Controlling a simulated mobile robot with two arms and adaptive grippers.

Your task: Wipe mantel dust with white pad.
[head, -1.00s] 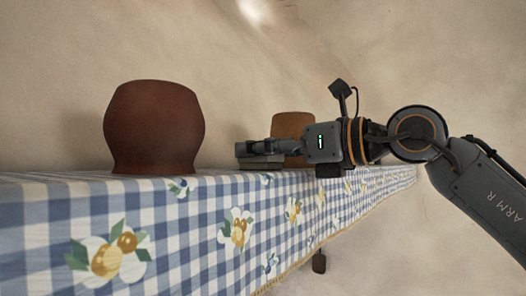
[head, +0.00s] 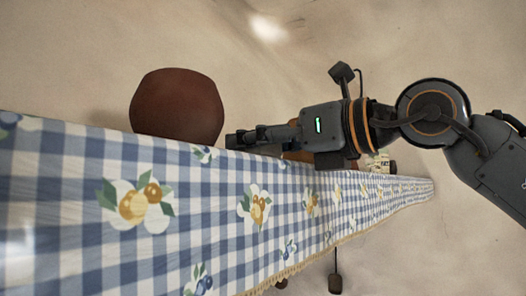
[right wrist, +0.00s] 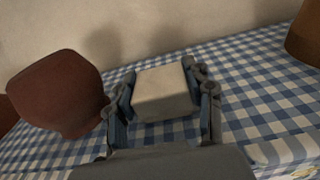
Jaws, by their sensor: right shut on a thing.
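My right gripper (head: 240,139) reaches in from the right over the mantel, just right of a dark red-brown pot. In the right wrist view, its two fingers are shut on the pad (right wrist: 165,95), a pale, off-white block. The pad is low over the blue-and-white checked cloth (right wrist: 255,88) covering the mantel; I cannot tell if it touches. In the head view the pad is hidden behind the cloth's front edge (head: 230,200). I cannot make out any dust. My left gripper is not in view.
The red-brown pot (head: 177,105) stands close to the left of the gripper; it also shows in the right wrist view (right wrist: 58,92). An orange-brown object (head: 298,156) is mostly hidden behind my gripper. A small labelled item (head: 380,162) stands farther right. The wall runs behind.

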